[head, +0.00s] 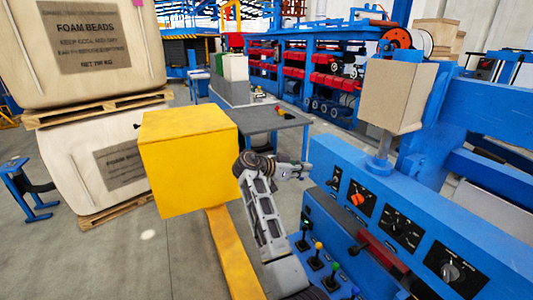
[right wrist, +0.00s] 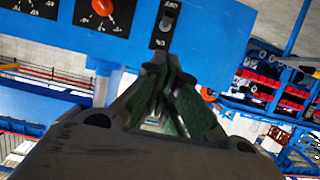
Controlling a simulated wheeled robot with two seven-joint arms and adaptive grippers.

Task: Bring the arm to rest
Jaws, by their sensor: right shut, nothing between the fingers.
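My right arm comes up from the bottom of the head view. Its gripper (head: 303,172) is shut and empty, beside the left end of the blue control panel (head: 340,165). In the right wrist view the shut fingers (right wrist: 170,65) show close together, with the blue panel (right wrist: 215,30) behind them. A black toggle switch (right wrist: 166,18) and a red knob (right wrist: 100,8) lie beyond the fingertips. I cannot tell whether the fingertips touch the panel. My left gripper is not in view.
A yellow box (head: 190,160) on a yellow post (head: 232,255) stands left of my arm. Levers with coloured knobs (head: 318,246) sit below the panel. A beige box (head: 398,95) stands above it. A grey table (head: 250,118) is behind. Open floor (head: 120,260) lies at left.

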